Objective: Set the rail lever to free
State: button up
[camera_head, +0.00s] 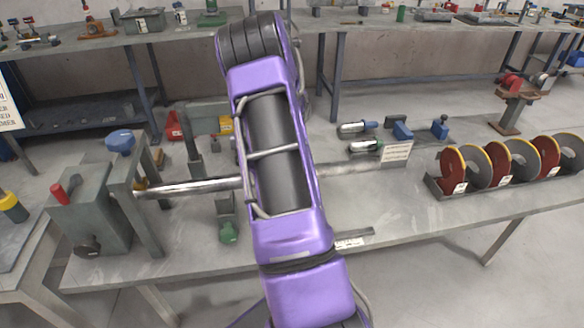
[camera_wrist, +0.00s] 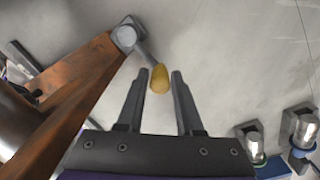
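In the wrist view, a short lever with a yellow knob (camera_wrist: 160,79) runs from a round grey pivot (camera_wrist: 125,37) at the end of a rusty orange-brown bar (camera_wrist: 62,100). I take it to be the rail lever; no marking for its setting is readable. My gripper (camera_wrist: 159,76) is open. The yellow knob shows between its two fingertips, with a gap on both sides; I cannot tell whether it is level with them in depth. In the head view, my purple arm hides the gripper and the lever.
On the bench (camera_head: 190,265), a steel shaft (camera_head: 190,187) runs from a grey housing with a red-tipped lever (camera_head: 58,192) behind my arm. A blue knob (camera_head: 121,141) and a green knob (camera_head: 228,233) are near it. A rack of red and grey discs (camera_head: 500,165) stands right.

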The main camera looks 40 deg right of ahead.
jog(key=shift+o, duration=1.4)
jog(key=shift+r, duration=0.1)
notch_tip(320, 180, up, 17)
jog(key=p, duration=0.1)
jog(key=shift+r, duration=0.15)
